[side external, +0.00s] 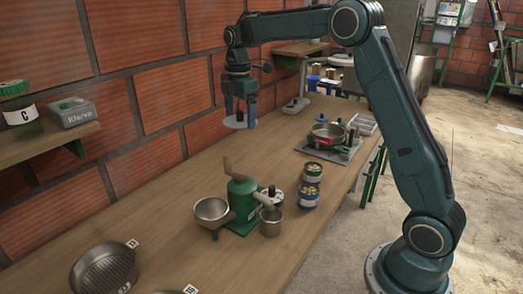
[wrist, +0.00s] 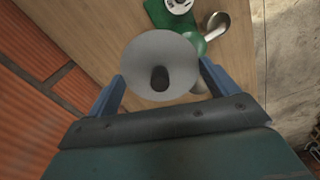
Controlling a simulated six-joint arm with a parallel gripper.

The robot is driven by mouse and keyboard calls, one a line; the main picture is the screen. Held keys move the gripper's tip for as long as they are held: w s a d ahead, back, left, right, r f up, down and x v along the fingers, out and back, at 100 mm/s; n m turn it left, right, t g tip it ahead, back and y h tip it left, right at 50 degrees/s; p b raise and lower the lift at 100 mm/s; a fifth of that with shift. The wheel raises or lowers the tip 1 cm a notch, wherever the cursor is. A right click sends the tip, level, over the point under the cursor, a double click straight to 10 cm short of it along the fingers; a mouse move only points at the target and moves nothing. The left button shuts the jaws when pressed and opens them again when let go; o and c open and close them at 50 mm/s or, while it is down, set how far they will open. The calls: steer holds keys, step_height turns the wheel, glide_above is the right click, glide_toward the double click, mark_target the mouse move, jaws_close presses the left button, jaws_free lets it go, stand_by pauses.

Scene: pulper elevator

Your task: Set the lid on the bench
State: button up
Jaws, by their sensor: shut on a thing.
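The lid (wrist: 148,52) is a pale grey disc with a dark knob at its middle. It also shows in the side external view (side external: 234,124), hanging above the wooden bench (side external: 160,205) near the brick wall. My gripper (side external: 240,113) is shut on the lid, with its blue fingers on either side of it in the wrist view (wrist: 160,82). The lid appears roughly level and clear of the bench, though its exact height is hard to judge.
A green pulper (side external: 243,198) with a metal bowl (side external: 212,211) stands nearer the camera. Tins (side external: 308,196) and a pan (side external: 327,132) on a stove lie to the right. A ribbed pan (side external: 104,268) sits at front left. Bench between wall and pulper is bare.

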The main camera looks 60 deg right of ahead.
steer(key=s+d+f+m, duration=0.2)
steer(key=s+d, duration=0.2)
steer(key=d, duration=0.7)
steer(key=s+d+f+m, duration=0.2)
steer(key=s+d+f, duration=0.1)
steer(key=d, duration=0.7)
steer(key=s+d+f+m, duration=0.2)
steer(key=s+d, duration=0.2)
steer(key=d, duration=0.7)
step_height(320, 180, down, 16)
steer(key=shift+a+f, duration=0.1)
steer(key=shift+a, duration=0.05)
steer(key=shift+f, duration=2.1)
steer(key=shift+f, duration=0.1)
steer(key=o, duration=0.8)
